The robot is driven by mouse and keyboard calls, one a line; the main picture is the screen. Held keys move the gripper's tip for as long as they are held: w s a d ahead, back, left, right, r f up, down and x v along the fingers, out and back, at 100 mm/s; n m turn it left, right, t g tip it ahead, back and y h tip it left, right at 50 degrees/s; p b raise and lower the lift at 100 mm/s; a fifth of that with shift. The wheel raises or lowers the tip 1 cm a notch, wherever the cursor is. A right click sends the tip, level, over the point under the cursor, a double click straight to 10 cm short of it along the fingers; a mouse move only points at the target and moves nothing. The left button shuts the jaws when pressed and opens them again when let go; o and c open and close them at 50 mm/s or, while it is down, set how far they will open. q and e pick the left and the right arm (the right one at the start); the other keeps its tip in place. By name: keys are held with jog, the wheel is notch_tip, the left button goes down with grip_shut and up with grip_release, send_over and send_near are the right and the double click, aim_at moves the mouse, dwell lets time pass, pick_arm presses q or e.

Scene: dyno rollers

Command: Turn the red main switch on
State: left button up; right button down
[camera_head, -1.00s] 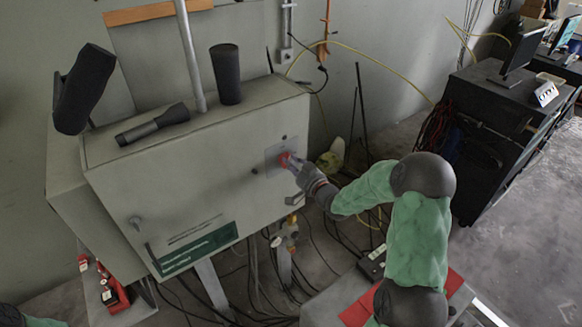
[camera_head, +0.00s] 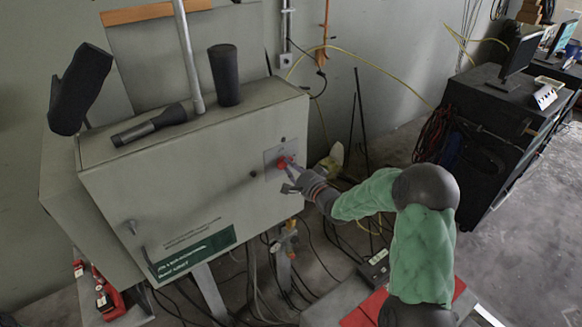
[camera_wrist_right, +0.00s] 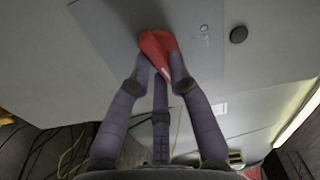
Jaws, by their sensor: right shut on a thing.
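The red main switch (camera_head: 283,162) sits on a grey plate (camera_head: 271,154) at the right side of the cabinet front. My right gripper (camera_head: 292,170) is at the switch, coming from the right. In the right wrist view, the fingers of my right gripper (camera_wrist_right: 160,78) close around the red handle (camera_wrist_right: 158,46). The handle looks slanted there, and its lower part is partly hidden between the fingers. Small markings (camera_wrist_right: 204,32) show on the plate beside it.
The grey cabinet (camera_head: 180,185) carries a flashlight (camera_head: 150,125) and a dark cylinder (camera_head: 224,75) on top. A small dark knob (camera_head: 253,174) is left of the switch plate. Cables hang below. A black desk (camera_head: 490,130) stands at right.

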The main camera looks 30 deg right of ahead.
jog(key=shift+f+m, duration=0.1)
jog(key=shift+m, duration=1.5)
jog(key=c, duration=1.1)
grip_release()
jog(key=shift+c, duration=0.2)
jog(key=shift+s, duration=0.1)
jog(key=s, duration=1.1)
jog(key=shift+s+d, duration=0.4)
jog(key=shift+d, duration=0.05)
